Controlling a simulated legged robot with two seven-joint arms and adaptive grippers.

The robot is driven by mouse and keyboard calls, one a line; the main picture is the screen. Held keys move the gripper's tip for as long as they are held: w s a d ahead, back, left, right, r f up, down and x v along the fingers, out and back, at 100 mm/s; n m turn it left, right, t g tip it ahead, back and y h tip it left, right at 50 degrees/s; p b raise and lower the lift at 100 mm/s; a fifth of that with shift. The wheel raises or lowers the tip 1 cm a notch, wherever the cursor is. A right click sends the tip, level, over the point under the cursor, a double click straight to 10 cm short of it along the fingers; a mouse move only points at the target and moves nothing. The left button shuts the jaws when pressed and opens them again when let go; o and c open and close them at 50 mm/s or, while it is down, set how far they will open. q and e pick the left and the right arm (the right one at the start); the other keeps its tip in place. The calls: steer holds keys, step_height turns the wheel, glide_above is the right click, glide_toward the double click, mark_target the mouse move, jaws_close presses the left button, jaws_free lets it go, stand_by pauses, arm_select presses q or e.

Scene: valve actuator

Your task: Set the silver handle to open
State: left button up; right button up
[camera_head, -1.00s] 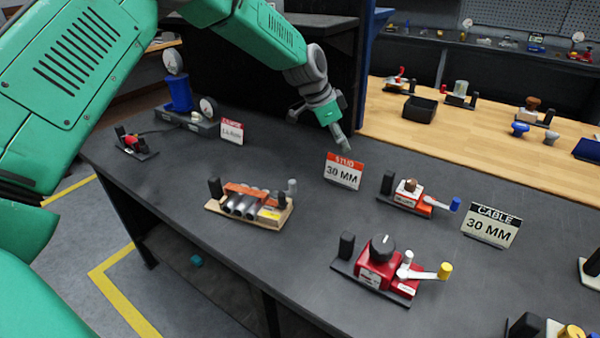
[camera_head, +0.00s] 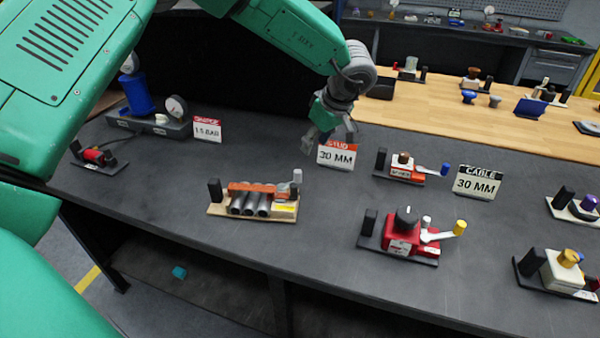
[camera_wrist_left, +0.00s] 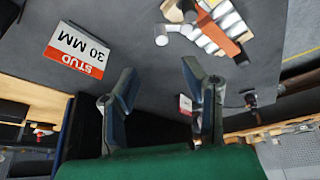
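My left gripper (camera_head: 331,138) hangs over the far part of the dark bench, just behind the STUD 30 MM sign, touching nothing that I can see. Its two fingers stand apart and empty in the left wrist view (camera_wrist_left: 158,75). The red valve unit (camera_head: 403,238) has a black knob and a silver lever with a yellow tip (camera_head: 459,228), pointing right. The orange unit (camera_head: 406,170) has a pale lever with a blue tip. A unit with several silver tubes (camera_head: 250,203) and a silver post (camera_head: 297,177) stands left; it also shows in the left wrist view (camera_wrist_left: 215,30). My right gripper is out of view.
The STUD 30 MM sign (camera_head: 337,155) stands near the gripper, and the CABLE sign (camera_head: 477,183) is farther right. A blue gauge stand (camera_head: 138,98) is at the back left. Bare bench (camera_head: 330,215) lies between the tube unit and red unit.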

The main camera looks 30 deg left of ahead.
mark_target(298, 171)
arm_select(q)
steer(key=x, duration=0.8)
steer(key=p+x, duration=0.1)
steer(key=x, duration=0.3)
steer(key=shift+w+a+f, duration=0.15)
steer(key=shift+a, duration=0.35)
steer(key=shift+w+a+f, duration=0.1)
steer(key=shift+f, duration=0.5)
steer(key=shift+a, duration=0.15)
steer(key=shift+a+f, duration=0.1)
steer(key=shift+c, duration=0.8)
jaws_close()
